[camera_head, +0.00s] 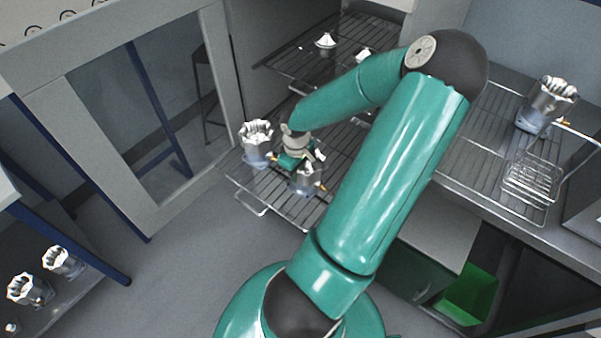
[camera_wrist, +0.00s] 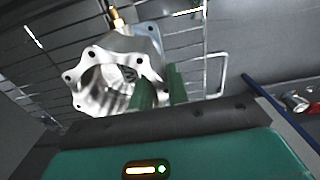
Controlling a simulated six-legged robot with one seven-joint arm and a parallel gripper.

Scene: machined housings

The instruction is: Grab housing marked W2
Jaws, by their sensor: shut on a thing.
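A silver housing with a lobed, bolt-holed flange and a brass fitting (camera_wrist: 95,88) fills the upper middle of the wrist view. My gripper's two green fingers (camera_wrist: 160,90) are shut on its right wall, one finger over the open bore and one outside. In the head view my gripper (camera_head: 300,162) is low over the wire rack, at the nearer housing (camera_head: 307,180), which appears to be the held one. Another housing (camera_head: 257,145) stands just to its left on the rack. No W2 marking is readable on any housing.
The lower wire rack (camera_head: 262,190) carries both housings, close together. An upper rack (camera_head: 290,65) holds more parts. A housing (camera_head: 548,104) and a wire basket (camera_head: 532,180) are on the right counter. Housings (camera_head: 62,262) stand on the left shelf. Open floor (camera_head: 190,260) lies in front.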

